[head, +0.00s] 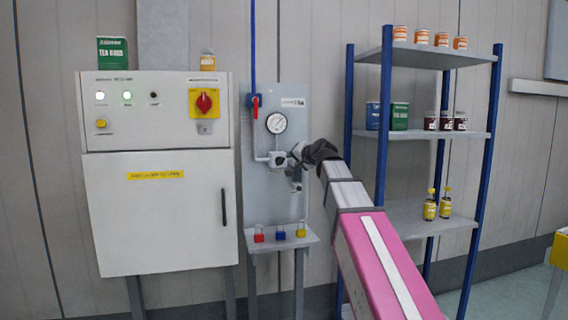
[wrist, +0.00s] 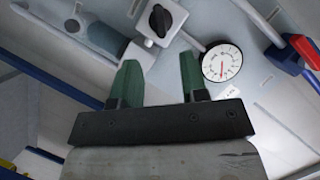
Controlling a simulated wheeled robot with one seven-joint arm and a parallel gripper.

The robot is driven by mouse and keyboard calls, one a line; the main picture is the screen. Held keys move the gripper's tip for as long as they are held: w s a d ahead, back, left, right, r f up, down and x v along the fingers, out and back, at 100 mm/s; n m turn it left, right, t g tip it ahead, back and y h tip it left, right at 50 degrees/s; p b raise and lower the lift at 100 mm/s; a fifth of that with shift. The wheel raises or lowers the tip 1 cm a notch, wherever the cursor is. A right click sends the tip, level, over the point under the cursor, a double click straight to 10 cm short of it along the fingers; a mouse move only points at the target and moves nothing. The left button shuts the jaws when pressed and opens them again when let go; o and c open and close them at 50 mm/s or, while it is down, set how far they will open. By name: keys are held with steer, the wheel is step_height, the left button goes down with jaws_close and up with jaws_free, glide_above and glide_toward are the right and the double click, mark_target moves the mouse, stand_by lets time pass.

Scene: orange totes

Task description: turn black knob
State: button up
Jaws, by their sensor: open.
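The black knob (wrist: 160,20) is round with a raised grip bar, on a light grey valve box (wrist: 158,22) at the top of the wrist view. The box also shows in the head view (head: 277,159), just left of my gripper (head: 296,156). My gripper's two green fingers (wrist: 160,60) are open, apart, with nothing between them. They point toward the knob, which lies beyond the fingertips and between their lines. No contact shows.
A pressure gauge (wrist: 222,62) sits close to the right finger. A red valve handle (head: 256,106) is on the blue pipe. Padlocks (head: 280,233) stand on a small shelf below. A control cabinet (head: 160,215) is left and a blue-post shelf rack (head: 436,131) right.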

mark_target(282, 161)
steer(key=x, duration=0.9)
steer(key=shift+w+a+f, duration=0.15)
steer(key=shift+w+a, duration=0.05)
steer(key=shift+w, duration=0.05)
jaws_close()
